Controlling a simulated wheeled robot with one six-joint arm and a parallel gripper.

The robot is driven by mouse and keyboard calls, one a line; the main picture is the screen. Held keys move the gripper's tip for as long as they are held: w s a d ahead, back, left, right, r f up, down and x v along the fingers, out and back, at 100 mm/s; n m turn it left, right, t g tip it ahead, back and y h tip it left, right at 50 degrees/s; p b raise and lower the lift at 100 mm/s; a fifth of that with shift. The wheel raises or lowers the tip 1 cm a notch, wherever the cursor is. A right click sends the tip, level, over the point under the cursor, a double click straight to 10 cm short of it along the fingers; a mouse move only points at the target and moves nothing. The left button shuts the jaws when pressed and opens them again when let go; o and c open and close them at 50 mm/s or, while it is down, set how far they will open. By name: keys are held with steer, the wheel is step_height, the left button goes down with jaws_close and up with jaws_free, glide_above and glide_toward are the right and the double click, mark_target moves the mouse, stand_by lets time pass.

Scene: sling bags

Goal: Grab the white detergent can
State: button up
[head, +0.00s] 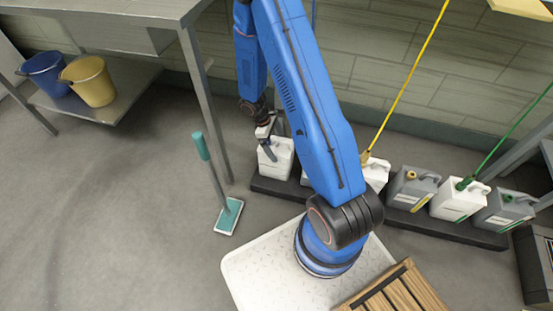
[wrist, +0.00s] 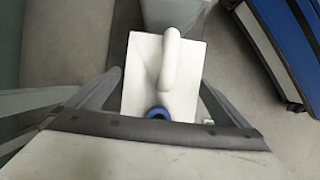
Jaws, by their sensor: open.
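A white detergent can (head: 277,160) stands at the left end of a dark low platform by the wall. My gripper (head: 268,143) is right above it, pointing down, and partly covers its top. In the wrist view the same can (wrist: 148,75) shows from above, with a moulded handle and a blue cap (wrist: 157,113). My open gripper (wrist: 158,92) has one finger on each side of the can. I cannot tell whether either finger touches it.
Other white and grey cans stand to the right on the platform (head: 277,187), some hidden behind my arm. A teal-handled mop (head: 229,215) stands on the floor at left. A metal table (head: 120,10) with blue (head: 45,72) and yellow (head: 92,82) buckets beneath is further left.

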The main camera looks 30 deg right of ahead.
steer(key=x, duration=0.5)
steer(key=shift+w+a+f, duration=0.1)
steer(key=shift+a+f, duration=0.05)
steer(key=shift+a, duration=0.2)
steer(key=shift+c, duration=0.3)
steer(key=c, duration=1.5)
